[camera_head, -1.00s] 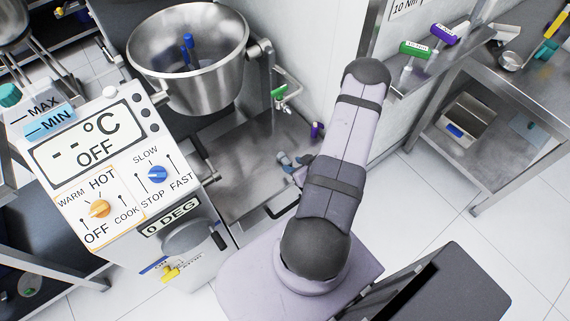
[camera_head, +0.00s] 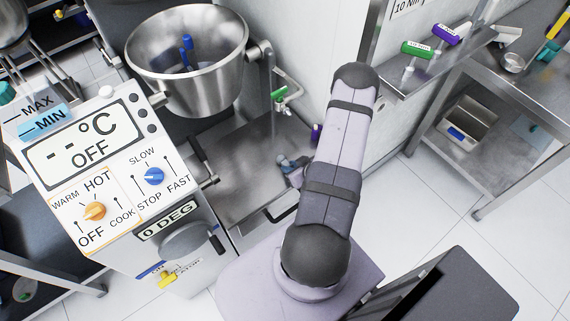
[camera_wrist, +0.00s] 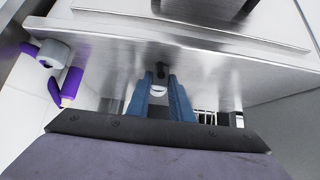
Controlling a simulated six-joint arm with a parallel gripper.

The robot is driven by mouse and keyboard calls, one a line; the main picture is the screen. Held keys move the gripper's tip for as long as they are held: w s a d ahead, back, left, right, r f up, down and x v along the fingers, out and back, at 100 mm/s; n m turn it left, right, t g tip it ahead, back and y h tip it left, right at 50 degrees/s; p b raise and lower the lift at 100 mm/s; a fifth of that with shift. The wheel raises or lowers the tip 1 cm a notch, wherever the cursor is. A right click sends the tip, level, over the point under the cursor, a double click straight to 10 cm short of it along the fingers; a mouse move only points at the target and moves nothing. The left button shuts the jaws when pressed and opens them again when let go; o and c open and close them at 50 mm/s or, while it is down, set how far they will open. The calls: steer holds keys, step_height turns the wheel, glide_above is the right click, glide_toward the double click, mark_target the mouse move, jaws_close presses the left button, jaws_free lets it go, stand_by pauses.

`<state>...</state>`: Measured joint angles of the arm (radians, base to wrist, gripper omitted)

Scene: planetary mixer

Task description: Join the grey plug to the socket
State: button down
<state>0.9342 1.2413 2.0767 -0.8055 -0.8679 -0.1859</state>
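In the wrist view my gripper (camera_wrist: 160,84) has its two blue fingers close together, on either side of a grey plug (camera_wrist: 158,105) with a pale rounded mark. The plug fills the gap between them. Just beyond the fingertips a small dark fitting, which looks like the socket (camera_wrist: 160,70), sits on a brushed steel face. I cannot tell whether plug and socket touch. In the head view my gripper (camera_head: 284,162) is small, low over the steel surface beside my arm; plug and socket cannot be made out there.
A purple-handled fitting (camera_wrist: 70,84) projects at the left of the wrist view. In the head view, the mixer bowl (camera_head: 190,60) and control panel (camera_head: 95,150) stand left. A green-handled valve (camera_head: 280,93) is behind my gripper. A steel table (camera_head: 480,130) stands right.

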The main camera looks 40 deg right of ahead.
steer(key=shift+r, duration=0.2)
steer(key=shift+r+p, duration=2.6)
steer(key=shift+r, duration=0.25)
